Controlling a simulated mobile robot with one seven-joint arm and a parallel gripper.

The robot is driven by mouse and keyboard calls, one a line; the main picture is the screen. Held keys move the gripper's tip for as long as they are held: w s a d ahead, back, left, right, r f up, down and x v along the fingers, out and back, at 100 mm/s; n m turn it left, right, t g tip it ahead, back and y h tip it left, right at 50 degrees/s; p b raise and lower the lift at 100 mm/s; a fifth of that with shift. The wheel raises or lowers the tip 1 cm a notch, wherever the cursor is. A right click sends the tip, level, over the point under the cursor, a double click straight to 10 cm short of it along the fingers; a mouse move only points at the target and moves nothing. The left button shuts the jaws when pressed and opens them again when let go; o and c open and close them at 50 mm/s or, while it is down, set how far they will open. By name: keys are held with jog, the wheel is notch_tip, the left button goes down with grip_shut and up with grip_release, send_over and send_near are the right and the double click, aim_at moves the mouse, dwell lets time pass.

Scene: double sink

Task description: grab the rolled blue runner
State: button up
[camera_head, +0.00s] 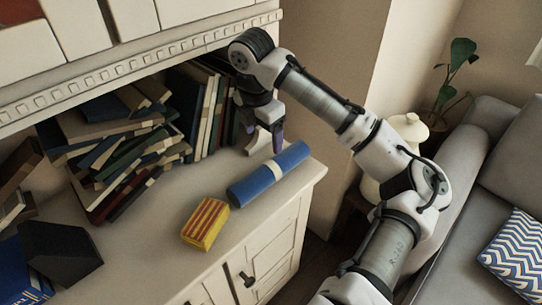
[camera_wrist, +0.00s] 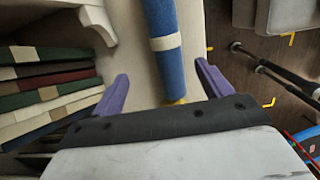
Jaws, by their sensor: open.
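The rolled blue runner (camera_head: 268,174) lies on the cabinet top near its right front corner, with a pale band around its middle. In the wrist view the runner (camera_wrist: 162,20) runs away from my gripper, between the lines of the two purple fingers. My gripper (camera_head: 265,140) points down just behind the runner in the head view. Its fingers (camera_wrist: 162,85) are spread open with nothing held.
A yellow and red striped block (camera_head: 205,223) lies left of the runner. A heap of books (camera_head: 120,150) and upright books fill the shelf behind. A dark block (camera_head: 60,250) stands at the left. The cabinet edge drops off at the right, beside a grey sofa (camera_head: 500,150).

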aim_at(270, 164)
jog(key=f, duration=0.2)
jog(key=d+f, duration=0.1)
jog(key=f, duration=0.5)
jog(key=shift+w+d+f+p, duration=0.15)
jog(key=shift+w+f+p, duration=0.05)
jog(key=shift+p, duration=0.1)
jog(key=shift+w+d+f+p, duration=0.15)
jog(key=shift+f+p, duration=0.25)
jog(key=shift+f, duration=0.95)
jog(key=shift+w+d+f+p, duration=0.1)
jog(key=shift+d+f+p, duration=0.2)
jog(key=shift+f, duration=1)
jog(key=shift+a, duration=0.1)
jog(key=c, duration=1.2)
jog(key=shift+r, duration=0.2)
